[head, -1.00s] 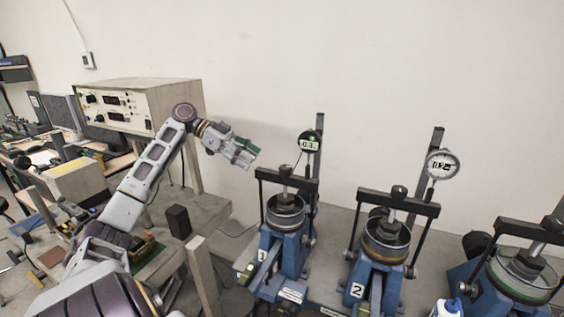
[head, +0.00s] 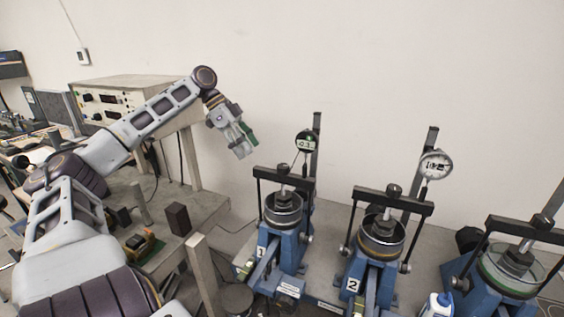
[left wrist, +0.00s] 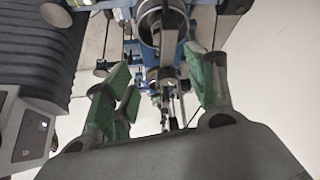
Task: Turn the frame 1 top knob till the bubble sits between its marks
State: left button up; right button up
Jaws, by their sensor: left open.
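Frame 1 (head: 275,247) is a blue lever frame with a black crossbar, marked with a white "1". Its top knob (head: 284,169) is a small dark knob above the middle of the crossbar. I cannot make out the bubble or its marks. My left gripper (head: 246,147) is open and empty, up and to the left of the knob and apart from it, fingers pointing down. In the left wrist view its green-padded fingers (left wrist: 163,90) stand spread, with blue frame parts (left wrist: 122,13) beyond them.
Frame 2 (head: 372,262) and another blue frame (head: 493,285) stand to the right. A beige instrument box (head: 135,95) and a dark block (head: 178,219) are on the left. The wall space above the frames is clear.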

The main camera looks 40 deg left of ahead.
aim_at(283, 166)
pick_arm(q)
jog(key=w+d+r+m+g+y+p, duration=0.1)
jog(key=w+d+r+m, duration=0.3)
jog(key=r, duration=0.4)
jog(key=shift+w+d+m+g+y, duration=0.25)
jog(key=shift+d+m+g+y, duration=0.05)
jog(key=shift+d+m+g, duration=0.2)
dwell(0.5)
jog(key=shift+a+f, duration=0.1)
jog(key=shift+f, duration=0.05)
jog(key=shift+p+x, duration=1)
jog(key=shift+x, duration=5.85)
jog(key=c, duration=1)
jog(key=shift+c, duration=0.2)
